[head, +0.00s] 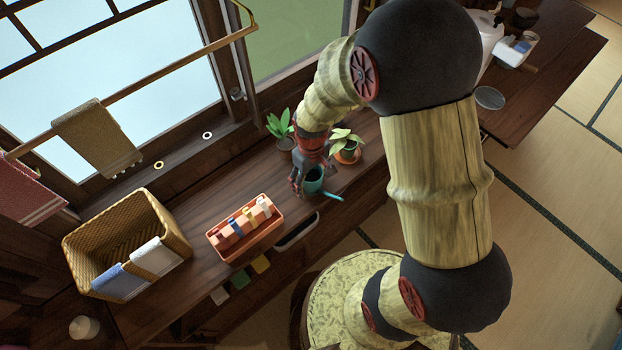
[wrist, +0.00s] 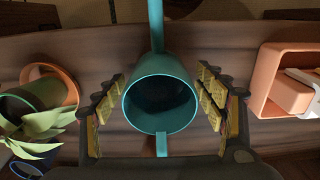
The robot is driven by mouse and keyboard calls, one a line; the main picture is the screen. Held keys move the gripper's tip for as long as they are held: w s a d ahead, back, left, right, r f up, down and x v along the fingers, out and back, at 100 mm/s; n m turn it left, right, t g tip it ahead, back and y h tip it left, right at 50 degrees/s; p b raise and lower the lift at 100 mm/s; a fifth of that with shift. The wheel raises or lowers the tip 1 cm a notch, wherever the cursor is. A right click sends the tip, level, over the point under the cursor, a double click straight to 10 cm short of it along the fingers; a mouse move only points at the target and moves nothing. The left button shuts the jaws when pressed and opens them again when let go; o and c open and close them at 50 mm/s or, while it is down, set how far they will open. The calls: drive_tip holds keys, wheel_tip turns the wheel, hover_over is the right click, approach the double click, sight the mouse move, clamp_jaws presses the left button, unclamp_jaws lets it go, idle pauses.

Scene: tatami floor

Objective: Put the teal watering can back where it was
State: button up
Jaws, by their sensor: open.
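The teal watering can (head: 314,182) stands on the dark wooden counter (head: 190,262), just in front of the potted plants. Its spout points toward the front right in the head view. In the wrist view the can (wrist: 160,128) is seen from above, its round mouth dark inside. My gripper (head: 303,178) is low around the can. In the wrist view my gripper (wrist: 160,78) is open, with one yellow-padded finger on each side of the can and a gap visible beside it. Part of the can is hidden behind the gripper in the head view.
Two potted plants (head: 346,154) (head: 284,141) stand close behind the can. A terracotta tray (head: 240,259) with several small items is to its left, and a wicker basket (head: 176,218) with cloths is farther left. Bare counter lies between the can and the tray. A window is behind.

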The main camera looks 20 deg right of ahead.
sight(311, 172)
wheel_tip(311, 172, up, 12)
drive_tip(key=p, duration=0.3)
drive_tip(key=shift+r+p, duration=0.2)
drive_tip(key=shift+p, duration=0.15)
drive_tip(key=s+r+m+t, duration=0.1)
drive_tip(key=s+r+t, duration=0.1)
drive_tip(key=s+r, duration=0.5)
drive_tip(key=s+r+m+t, duration=0.2)
drive_tip(key=s+r, duration=0.5)
drive_tip(key=r, duration=0.9)
drive_tip(key=shift+m+t, duration=0.3)
drive_tip(key=shift+t, duration=0.5)
